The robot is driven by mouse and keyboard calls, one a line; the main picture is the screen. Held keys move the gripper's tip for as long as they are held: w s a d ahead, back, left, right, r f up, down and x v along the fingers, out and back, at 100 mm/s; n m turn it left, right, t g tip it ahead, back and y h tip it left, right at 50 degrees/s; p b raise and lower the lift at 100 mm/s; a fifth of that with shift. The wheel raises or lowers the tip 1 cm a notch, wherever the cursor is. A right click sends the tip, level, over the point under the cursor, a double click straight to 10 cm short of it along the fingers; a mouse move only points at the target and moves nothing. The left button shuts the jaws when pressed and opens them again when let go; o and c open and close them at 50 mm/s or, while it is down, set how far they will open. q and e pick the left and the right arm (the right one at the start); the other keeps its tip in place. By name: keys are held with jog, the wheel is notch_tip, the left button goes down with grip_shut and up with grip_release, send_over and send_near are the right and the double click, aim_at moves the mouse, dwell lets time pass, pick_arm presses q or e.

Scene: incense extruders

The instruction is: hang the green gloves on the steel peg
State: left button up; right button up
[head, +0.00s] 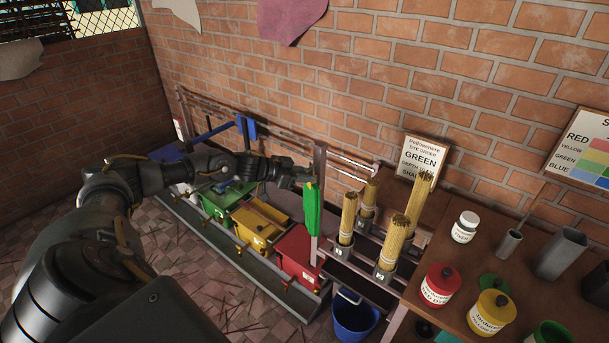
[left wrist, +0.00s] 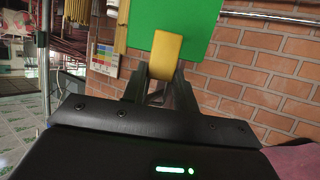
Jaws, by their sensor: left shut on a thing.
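The green gloves (head: 312,212) hang down, seen narrow and nearly edge-on, beside an upright post (head: 319,160). My left gripper (head: 309,183) is shut at their top end. In the left wrist view the gloves show as a flat green panel (left wrist: 190,22) with a yellow tab (left wrist: 166,52) at the fingers of my left gripper (left wrist: 160,88). Thin steel rods (head: 352,166) stick out to the right of the post, above and beyond the gloves; I cannot tell which is the steel peg. A steel rod (left wrist: 275,18) also crosses behind the gloves in the left wrist view. My right gripper is not in view.
Green (head: 216,207), yellow (head: 251,238) and red (head: 296,257) bins stand in a row below my arm. Bundles of incense sticks (head: 393,240) stand right of the gloves. A blue bucket (head: 354,318) is below. A table (head: 455,262) with jars is at right.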

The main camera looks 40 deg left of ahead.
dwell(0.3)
pick_arm(q)
jog(key=o, duration=1.1)
jog(key=b+v, duration=0.4)
jog(key=v, duration=0.6)
jog(key=shift+s+a+r, duration=0.2)
jog(key=shift+s, duration=0.1)
